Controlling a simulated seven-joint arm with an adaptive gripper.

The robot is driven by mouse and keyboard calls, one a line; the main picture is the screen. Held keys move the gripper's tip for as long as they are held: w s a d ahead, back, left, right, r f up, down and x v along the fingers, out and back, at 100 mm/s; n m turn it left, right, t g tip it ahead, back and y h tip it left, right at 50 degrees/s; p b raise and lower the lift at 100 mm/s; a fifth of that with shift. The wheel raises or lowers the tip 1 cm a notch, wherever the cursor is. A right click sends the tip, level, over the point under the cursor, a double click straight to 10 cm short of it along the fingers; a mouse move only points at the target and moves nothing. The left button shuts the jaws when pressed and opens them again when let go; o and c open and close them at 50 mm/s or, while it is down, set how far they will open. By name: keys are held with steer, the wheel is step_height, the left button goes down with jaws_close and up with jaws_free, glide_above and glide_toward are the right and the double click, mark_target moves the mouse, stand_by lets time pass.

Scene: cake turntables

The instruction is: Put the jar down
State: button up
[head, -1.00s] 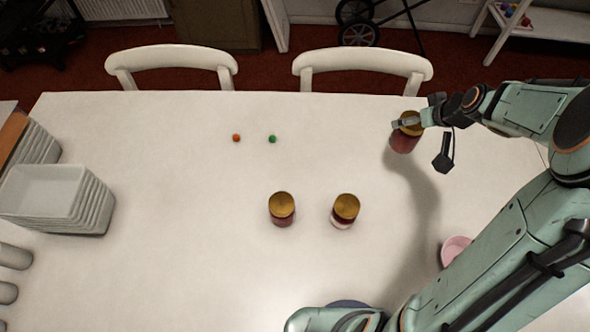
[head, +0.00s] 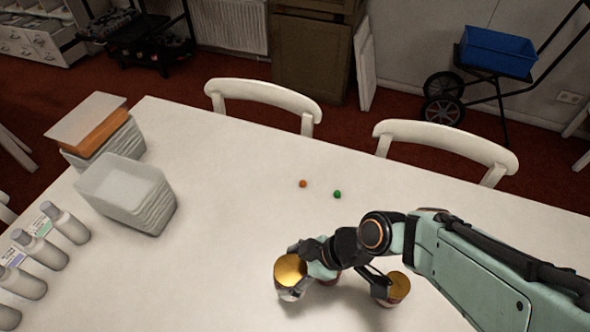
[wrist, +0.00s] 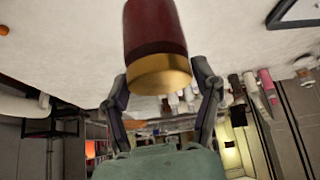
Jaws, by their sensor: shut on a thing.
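An orange ball (head: 303,184) and a green ball (head: 337,194) lie farther back. Stacked grey trays (head: 160,205) stand at the left, with several grey bottles (head: 65,222) nearer the front. White chairs (head: 262,92) line the far edge. The table between trays and held jar is clear.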

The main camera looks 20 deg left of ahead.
steer(key=shift+w+a+f, duration=1.5)
steer(key=shift+a+f, duration=0.35)
steer(key=shift+f, duration=0.3)
steer(key=shift+w+a+f, duration=1.45)
steer(key=shift+a+f, duration=0.35)
steer(key=shift+f, duration=0.4)
steer(key=shift+w+a+f, duration=1.5)
steer(key=shift+a+f, duration=0.35)
steer(key=shift+f, duration=0.3)
steer(key=shift+f, duration=0.1)
steer(key=o, duration=1.2)
steer(key=shift+o, duration=0.2)
